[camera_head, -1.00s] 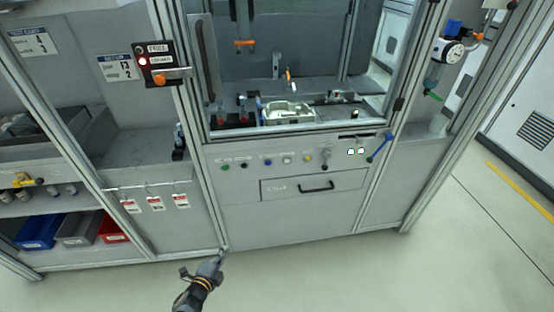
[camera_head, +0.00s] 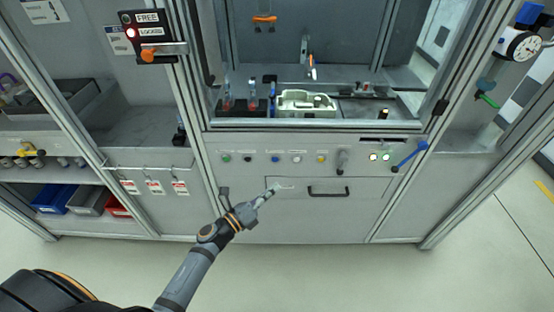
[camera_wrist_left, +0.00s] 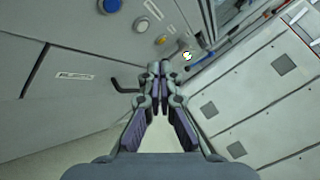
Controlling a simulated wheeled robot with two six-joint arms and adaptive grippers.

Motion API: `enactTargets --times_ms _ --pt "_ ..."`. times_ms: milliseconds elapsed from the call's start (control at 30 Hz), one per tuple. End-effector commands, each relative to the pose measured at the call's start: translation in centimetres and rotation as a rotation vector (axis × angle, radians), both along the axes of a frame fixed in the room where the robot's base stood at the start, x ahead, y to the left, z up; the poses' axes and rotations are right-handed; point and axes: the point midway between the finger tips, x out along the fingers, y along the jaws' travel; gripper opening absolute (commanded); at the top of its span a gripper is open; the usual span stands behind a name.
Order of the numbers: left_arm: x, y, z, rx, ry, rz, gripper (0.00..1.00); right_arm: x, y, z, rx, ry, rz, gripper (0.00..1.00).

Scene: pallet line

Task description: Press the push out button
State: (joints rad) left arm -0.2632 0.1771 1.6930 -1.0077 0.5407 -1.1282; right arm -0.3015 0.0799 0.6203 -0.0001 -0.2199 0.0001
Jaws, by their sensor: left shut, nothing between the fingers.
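A row of push buttons runs along the grey panel below the machine window: green (camera_head: 226,158), black (camera_head: 248,159), blue (camera_head: 275,159), white (camera_head: 297,159) and yellow (camera_head: 320,159). Their labels are too small to read, so I cannot tell which is push out. My left gripper (camera_head: 270,193) is shut and empty, below the blue button in the head view and apart from the row. In the left wrist view the closed fingertips (camera_wrist_left: 160,68) point toward the panel, with the blue (camera_wrist_left: 108,5), white (camera_wrist_left: 140,24) and yellow (camera_wrist_left: 160,40) buttons beyond them. My right gripper is not visible.
A drawer with a black handle (camera_head: 328,191) lies under the buttons. A FREE/LOCKED switch box (camera_head: 148,36) hangs upper left.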

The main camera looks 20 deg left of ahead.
Motion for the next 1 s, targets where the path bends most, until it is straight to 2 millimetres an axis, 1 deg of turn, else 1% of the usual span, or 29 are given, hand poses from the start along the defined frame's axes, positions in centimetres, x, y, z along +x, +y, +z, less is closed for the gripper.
enactTargets --times_ms 133,233,367,600,700,800,1000 --pt "0.2 0.1 0.0 -0.001 0.001 0.001 0.00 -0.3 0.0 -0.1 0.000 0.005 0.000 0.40" --pt "0.9 0.3 -0.1 -0.001 0.000 0.001 0.00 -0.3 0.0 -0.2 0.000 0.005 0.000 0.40" --pt "2.5 0.7 -0.1 0.000 -0.001 0.001 0.00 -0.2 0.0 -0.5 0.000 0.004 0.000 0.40" --pt "5.9 1.7 -0.1 -0.002 -0.001 0.001 0.00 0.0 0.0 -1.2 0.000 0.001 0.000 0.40" --pt "7.0 2.0 -0.2 -0.002 0.001 0.001 0.00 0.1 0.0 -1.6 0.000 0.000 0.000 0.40" --pt "7.8 2.3 -0.2 -0.002 0.001 0.002 0.00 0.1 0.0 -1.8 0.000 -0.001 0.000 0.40" --pt "8.5 2.5 0.0 -0.002 0.002 0.002 0.00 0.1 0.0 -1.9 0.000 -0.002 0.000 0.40"
